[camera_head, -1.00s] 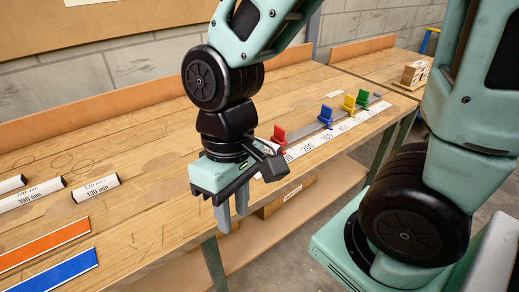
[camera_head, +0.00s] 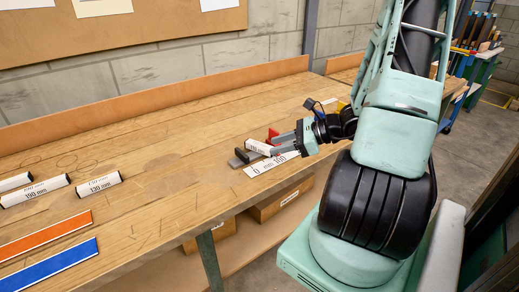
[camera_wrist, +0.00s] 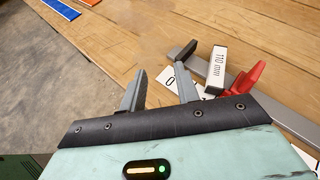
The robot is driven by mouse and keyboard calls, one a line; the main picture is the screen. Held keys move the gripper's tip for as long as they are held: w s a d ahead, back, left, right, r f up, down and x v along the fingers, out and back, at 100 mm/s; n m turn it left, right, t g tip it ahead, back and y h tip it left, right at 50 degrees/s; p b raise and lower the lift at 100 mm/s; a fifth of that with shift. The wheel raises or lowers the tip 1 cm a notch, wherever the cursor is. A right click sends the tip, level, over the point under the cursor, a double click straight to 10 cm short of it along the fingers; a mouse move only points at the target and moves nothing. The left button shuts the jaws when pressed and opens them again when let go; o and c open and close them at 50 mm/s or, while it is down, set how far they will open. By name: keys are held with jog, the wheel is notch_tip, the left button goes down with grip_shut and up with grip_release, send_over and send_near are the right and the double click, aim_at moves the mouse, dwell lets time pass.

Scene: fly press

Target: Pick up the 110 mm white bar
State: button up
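The 110 mm white bar (camera_head: 259,147) lies at the near-left end of the grey measuring rail, by the red stop (camera_head: 273,134). In the wrist view the bar (camera_wrist: 217,68) shows its "110 mm" label and lies between a dark grey end piece (camera_wrist: 181,51) and the red stop (camera_wrist: 245,82). My gripper (camera_head: 284,141) is low beside the bar, coming from the right. In the wrist view my gripper (camera_wrist: 157,70) is open, its fingers apart with nothing between them. The bar is to the right of the right-hand finger, outside the gap.
A white number scale (camera_head: 272,174) runs along the rail near the table's front edge. White bars marked 190 mm (camera_head: 35,192) and 130 mm (camera_head: 98,183) lie at left, behind orange (camera_head: 45,239) and blue (camera_head: 50,268) strips. The table's middle is clear.

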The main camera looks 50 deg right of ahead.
aim_at(263, 145)
jog(key=s+d+f+m+t+h, duration=0.2)
jog(key=s+d+m+h, duration=0.25)
jog(key=d, duration=0.35)
jog(key=shift+m, duration=0.45)
jog(key=p+x, duration=0.2)
jog(key=x, duration=1.5)
jog(key=shift+w+d+r, duration=0.1)
jog(key=shift+w+d, duration=0.05)
grip_shut()
jog(key=shift+r, duration=0.1)
